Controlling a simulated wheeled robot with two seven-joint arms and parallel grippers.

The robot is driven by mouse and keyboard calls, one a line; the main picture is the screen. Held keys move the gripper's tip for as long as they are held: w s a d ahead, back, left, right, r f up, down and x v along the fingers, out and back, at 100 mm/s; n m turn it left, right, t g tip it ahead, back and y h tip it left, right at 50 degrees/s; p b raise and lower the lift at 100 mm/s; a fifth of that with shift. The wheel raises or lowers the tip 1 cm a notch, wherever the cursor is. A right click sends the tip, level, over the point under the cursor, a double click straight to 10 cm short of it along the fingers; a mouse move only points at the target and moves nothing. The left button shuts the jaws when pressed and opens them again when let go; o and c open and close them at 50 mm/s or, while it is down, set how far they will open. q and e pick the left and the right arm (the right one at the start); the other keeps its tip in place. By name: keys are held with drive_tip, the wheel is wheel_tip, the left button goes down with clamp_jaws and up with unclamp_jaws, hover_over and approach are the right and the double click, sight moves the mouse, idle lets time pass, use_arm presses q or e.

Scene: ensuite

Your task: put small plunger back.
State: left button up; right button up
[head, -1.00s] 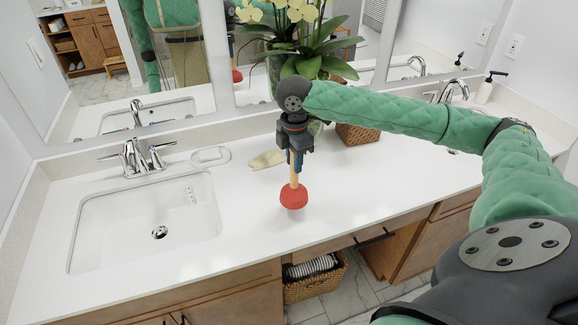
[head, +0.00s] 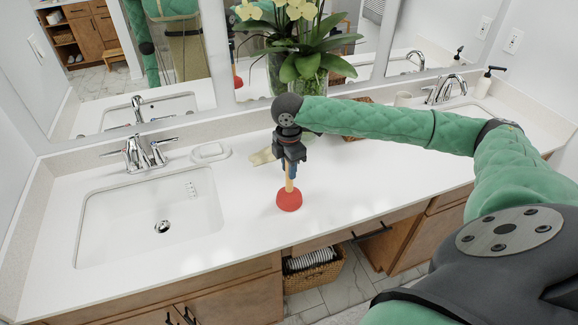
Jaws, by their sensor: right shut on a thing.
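The small plunger has a red rubber cup (head: 289,200) and a wooden handle (head: 289,184). It is upright, cup down, over the white countertop (head: 345,195) to the right of the left sink. My right gripper (head: 290,172) points down and is shut on the upper part of the handle, which its fingers partly hide. I cannot tell for sure whether the cup touches the counter. My left gripper is not in view.
The left sink (head: 120,235) and its faucet (head: 145,153) are at the left. A soap dish (head: 210,152) and a pale flat item (head: 263,156) lie behind. A plant in a glass vase (head: 312,85) and a wicker basket (head: 355,132) stand behind my arm. The counter's front middle is clear.

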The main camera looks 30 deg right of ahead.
drive_tip(key=o, duration=1)
drive_tip(key=shift+f, duration=0.1)
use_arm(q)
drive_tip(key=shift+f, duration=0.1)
use_arm(e)
wheel_tip(320, 180, up, 11)
drive_tip(key=b, duration=0.4)
drive_tip(key=shift+w+f, duration=0.1)
drive_tip(key=shift+f, duration=0.05)
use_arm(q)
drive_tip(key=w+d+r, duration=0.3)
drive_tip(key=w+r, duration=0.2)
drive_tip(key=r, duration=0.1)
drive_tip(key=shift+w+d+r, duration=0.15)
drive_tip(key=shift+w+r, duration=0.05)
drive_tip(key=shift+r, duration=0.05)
use_arm(e)
drive_tip(key=shift+r, duration=0.8)
